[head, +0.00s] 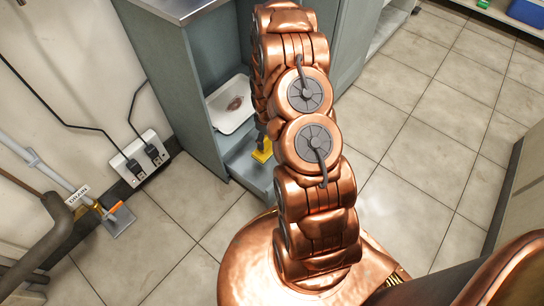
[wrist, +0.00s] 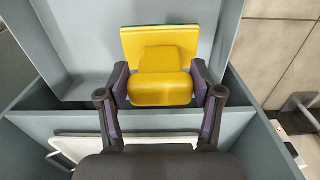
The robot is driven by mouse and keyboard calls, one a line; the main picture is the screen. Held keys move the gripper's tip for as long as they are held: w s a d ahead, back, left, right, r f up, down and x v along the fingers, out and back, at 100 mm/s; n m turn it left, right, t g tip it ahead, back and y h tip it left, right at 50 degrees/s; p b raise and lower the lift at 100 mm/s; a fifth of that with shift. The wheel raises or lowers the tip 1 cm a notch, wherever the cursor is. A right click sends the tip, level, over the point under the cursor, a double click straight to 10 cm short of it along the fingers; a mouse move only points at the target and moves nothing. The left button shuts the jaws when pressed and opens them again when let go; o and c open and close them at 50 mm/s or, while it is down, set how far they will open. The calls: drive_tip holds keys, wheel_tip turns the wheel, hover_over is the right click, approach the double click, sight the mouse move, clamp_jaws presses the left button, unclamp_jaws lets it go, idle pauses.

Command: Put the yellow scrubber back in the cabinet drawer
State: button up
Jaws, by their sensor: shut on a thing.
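The yellow scrubber (wrist: 162,75), a yellow block with a thin green edge, sits between the two fingers of my gripper (wrist: 160,82) in the wrist view. My gripper is shut on it. The head view shows the scrubber (head: 262,151) just left of my arm, over the open grey-blue drawer (head: 240,158) low in the cabinet (head: 180,60). I cannot tell whether it touches the drawer's floor. In the wrist view the drawer (wrist: 85,40) lies behind and around the scrubber. My arm hides part of the drawer and most of the gripper in the head view.
A white tray (head: 226,120) with a brownish patch sits on the cabinet shelf above the drawer. A wall socket (head: 140,158) with cables and a drain pipe (head: 60,170) are at the left. The tiled floor (head: 420,120) to the right is clear.

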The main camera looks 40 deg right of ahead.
sight(267, 150)
wheel_tip(267, 150, down, 11)
drive_tip(key=b, duration=0.3)
drive_tip(key=shift+r, duration=0.15)
idle(0.3)
drive_tip(key=o, duration=1.1)
